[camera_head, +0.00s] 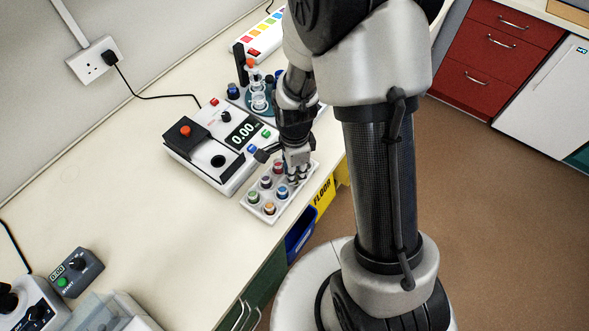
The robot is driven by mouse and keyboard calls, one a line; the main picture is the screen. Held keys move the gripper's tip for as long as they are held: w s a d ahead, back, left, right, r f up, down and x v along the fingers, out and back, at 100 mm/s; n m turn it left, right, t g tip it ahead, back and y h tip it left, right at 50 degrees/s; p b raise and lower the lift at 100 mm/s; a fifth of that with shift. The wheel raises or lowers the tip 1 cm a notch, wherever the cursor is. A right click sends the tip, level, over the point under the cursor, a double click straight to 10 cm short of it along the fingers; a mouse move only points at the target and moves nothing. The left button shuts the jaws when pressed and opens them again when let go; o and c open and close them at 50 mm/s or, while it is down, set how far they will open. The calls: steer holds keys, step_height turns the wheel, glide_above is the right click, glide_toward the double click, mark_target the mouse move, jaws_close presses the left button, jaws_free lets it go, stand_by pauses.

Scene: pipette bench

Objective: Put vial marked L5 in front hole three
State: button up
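A small white rack (252,207) stands near the bench's front edge. Several vials with coloured caps sit in it: green (253,196), orange (269,208), blue (282,191), purple (266,182) and red (279,168). No L5 mark is readable, so I cannot tell which vial it is. My gripper (296,174) points down over the rack's far right end. It hides that part of the rack, including any holes or vials there. The fingers are small and overlap the rack, so I cannot tell whether they are open or hold a vial.
A dark control box (76,271) sits at the lower left. The bench (130,190) is clear left of the balance.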

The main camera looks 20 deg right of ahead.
steer(key=shift+f, duration=0.35)
steer(key=o, duration=0.6)
steer(key=shift+c, duration=0.2)
steer(key=shift+r, duration=0.1)
steer(key=s+r+n+t+p, duration=0.1)
steer(key=s+r+n+p, duration=0.2)
steer(key=r, duration=0.9)
steer(key=s+r+n+t, duration=0.1)
steer(key=s+r+n, duration=0.3)
steer(key=r, duration=0.9)
steer(key=s+r+n+t, duration=0.2)
steer(key=s+r+n, duration=0.3)
steer(key=s+n, duration=0.3)
steer(key=n, duration=0.3)
steer(key=shift+r+n+t, duration=0.3)
steer(key=shift+r, duration=0.1)
